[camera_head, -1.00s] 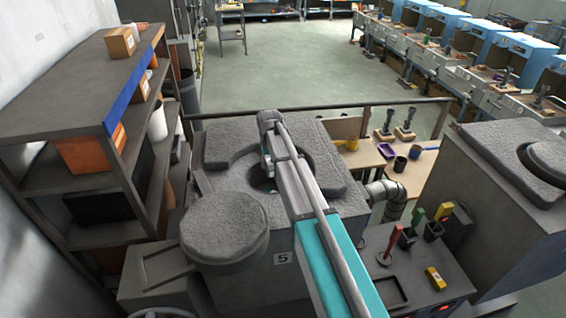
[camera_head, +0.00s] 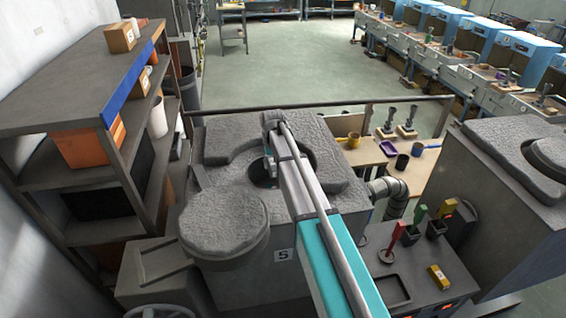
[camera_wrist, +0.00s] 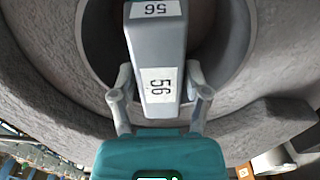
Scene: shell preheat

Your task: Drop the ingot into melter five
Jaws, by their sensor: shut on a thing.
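A grey ingot (camera_wrist: 157,52) with white labels reading 56 shows in the wrist view. My gripper (camera_wrist: 158,90) is shut on it, with one finger on each side. The ingot points away from my gripper, over the dark round opening of the melter (camera_wrist: 250,60). In the head view, melter five (camera_head: 235,170) carries a label with a 5, and its round opening (camera_head: 262,173) lies partly under my arm. My arm hides the ingot and my gripper there. The round lid (camera_head: 222,220) is swung to the left of the opening.
A shelf (camera_head: 75,95) with boxes stands at the left. A control box (camera_head: 405,265) with red, green and yellow handles stands right of my arm. Another melter (camera_head: 500,190) is at the far right. A railing (camera_head: 400,101) runs behind melter five.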

